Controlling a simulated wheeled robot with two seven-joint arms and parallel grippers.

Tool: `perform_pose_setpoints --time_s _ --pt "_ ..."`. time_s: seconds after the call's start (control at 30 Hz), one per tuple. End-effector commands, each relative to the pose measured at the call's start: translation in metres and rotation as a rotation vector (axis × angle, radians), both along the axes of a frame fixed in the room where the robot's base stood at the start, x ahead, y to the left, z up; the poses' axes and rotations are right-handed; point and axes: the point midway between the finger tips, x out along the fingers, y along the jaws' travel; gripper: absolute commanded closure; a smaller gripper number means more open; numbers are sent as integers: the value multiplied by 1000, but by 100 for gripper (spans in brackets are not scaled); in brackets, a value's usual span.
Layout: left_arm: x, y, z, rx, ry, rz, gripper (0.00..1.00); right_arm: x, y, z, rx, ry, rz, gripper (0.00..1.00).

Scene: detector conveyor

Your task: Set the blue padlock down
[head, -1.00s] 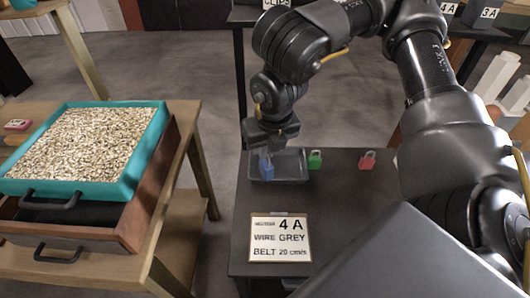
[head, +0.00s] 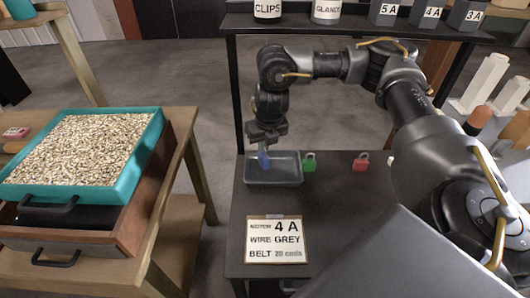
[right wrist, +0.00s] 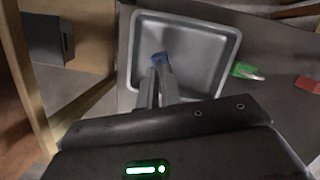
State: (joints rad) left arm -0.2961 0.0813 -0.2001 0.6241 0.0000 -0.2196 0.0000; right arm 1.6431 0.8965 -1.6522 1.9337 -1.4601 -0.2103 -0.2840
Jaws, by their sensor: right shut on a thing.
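The blue padlock (head: 263,160) is in my right gripper (head: 263,147), over the left part of a shallow grey tray (head: 287,182) on the dark table. In the right wrist view the fingers (right wrist: 161,82) are closed on the blue padlock (right wrist: 159,58), with the grey tray (right wrist: 228,38) around and below it. I cannot tell whether the padlock touches the tray floor. My left gripper does not show.
A green padlock (head: 309,163) stands just right of the tray, and a red padlock (head: 360,162) farther right. A sign card (head: 274,240) lies in front. A teal tray of pellets (head: 148,163) is at left. Labelled containers (head: 327,11) line the back shelf.

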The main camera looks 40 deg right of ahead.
Motion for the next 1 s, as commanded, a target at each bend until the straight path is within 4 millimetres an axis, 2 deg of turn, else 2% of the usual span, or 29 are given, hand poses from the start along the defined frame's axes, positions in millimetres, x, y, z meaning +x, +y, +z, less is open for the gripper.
perform_pose_setpoints --time_s 0.17,0.43,0.83,0.87,1.0 --pt "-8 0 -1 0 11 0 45 2 -2 -3 0 -1 -1 100" --pt "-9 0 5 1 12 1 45 4 -4 -34 -1 2 -2 100" --pt "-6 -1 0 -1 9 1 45 4 -4 -41 0 -1 -1 100" --pt "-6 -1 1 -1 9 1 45 4 -4 -40 0 -1 -1 90" --pt "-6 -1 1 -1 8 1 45 4 -3 -40 0 -1 -1 73"
